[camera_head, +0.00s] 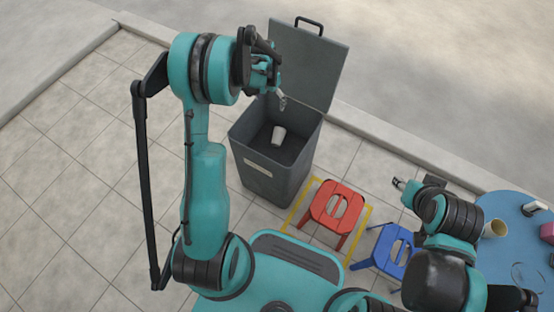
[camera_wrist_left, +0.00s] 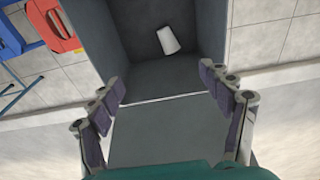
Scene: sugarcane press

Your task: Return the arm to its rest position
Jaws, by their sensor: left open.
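My left arm reaches up from the left in the head view, and its gripper (camera_head: 282,102) hangs above the open grey bin (camera_head: 262,172). In the left wrist view the left gripper (camera_wrist_left: 168,108) is open, its two fingers wide apart with nothing between them. A white cup (camera_head: 279,135) lies tilted inside the bin, apart from the gripper; it also shows in the left wrist view (camera_wrist_left: 168,40). My right gripper (camera_head: 399,184) is small at the right of the head view, near the blue stool; its jaw state is unclear.
The bin's lid (camera_head: 308,65) stands open behind it. A red stool (camera_head: 336,206) stands right of the bin on a yellow-outlined square, with a blue stool (camera_head: 388,252) beside it. A round blue table (camera_head: 515,215) at the right holds a yellowish cup (camera_head: 495,228). Tiles at the left are clear.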

